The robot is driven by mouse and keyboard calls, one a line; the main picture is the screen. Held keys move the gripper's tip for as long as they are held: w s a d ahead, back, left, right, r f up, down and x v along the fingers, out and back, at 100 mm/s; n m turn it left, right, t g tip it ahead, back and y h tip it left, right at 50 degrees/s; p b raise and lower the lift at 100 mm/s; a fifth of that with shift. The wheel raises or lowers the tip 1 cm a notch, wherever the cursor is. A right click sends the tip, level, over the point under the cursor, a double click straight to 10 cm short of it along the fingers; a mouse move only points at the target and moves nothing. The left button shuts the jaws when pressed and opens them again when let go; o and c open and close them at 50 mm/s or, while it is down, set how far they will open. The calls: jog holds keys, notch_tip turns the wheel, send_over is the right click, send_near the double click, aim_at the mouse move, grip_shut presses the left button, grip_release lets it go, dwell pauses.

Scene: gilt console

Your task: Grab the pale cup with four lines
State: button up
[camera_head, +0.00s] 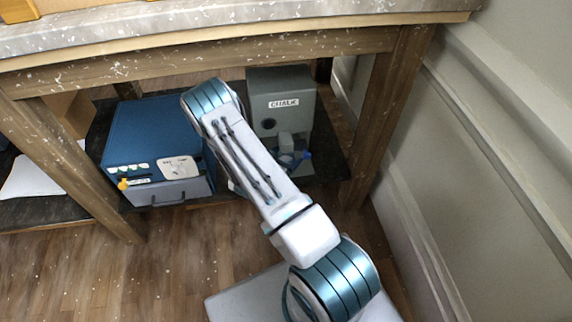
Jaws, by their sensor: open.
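I cannot make out a pale cup with four lines in the head view. My own white and teal arm rises from the lower right towards the shelf under the console and covers part of it.
A blue box (150,128) with a grey drawer front stands on the dark lower shelf. Right of it is a grey box labelled CHALK (283,84), with a small blue item (305,156) in front. Wooden legs (392,110) frame the shelf. A panelled wall (500,150) closes the right side.

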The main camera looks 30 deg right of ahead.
jog(key=shift+w+d, duration=0.1)
jog(key=shift+d, duration=0.05)
jog(key=c, duration=1.2)
jog(key=shift+o, duration=0.2)
jog(key=shift+r, duration=0.1)
